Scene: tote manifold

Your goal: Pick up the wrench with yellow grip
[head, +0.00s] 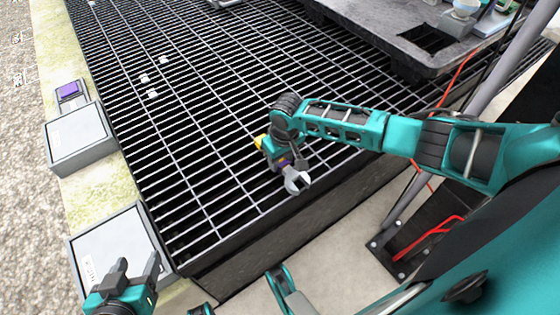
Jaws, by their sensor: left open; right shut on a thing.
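The wrench (296,182) has a grey open-ended jaw and a yellow grip, whose end (260,142) shows on the other side of my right gripper. My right gripper (282,162) is shut on the wrench, over the near edge of the dark grating. The gripper hides the middle of the wrench. I cannot tell from this view whether the wrench touches the grating. My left gripper (138,268) is open and empty at the lower left, over or beside a grey box, well apart from the wrench.
The dark grating (215,200) is mostly clear, with several small white pieces (152,94) at the upper left. Grey boxes (80,140) line the left ledge, one near a purple item (69,90). A grey platform (385,35) stands at the upper right. A red cable (458,72) hangs there.

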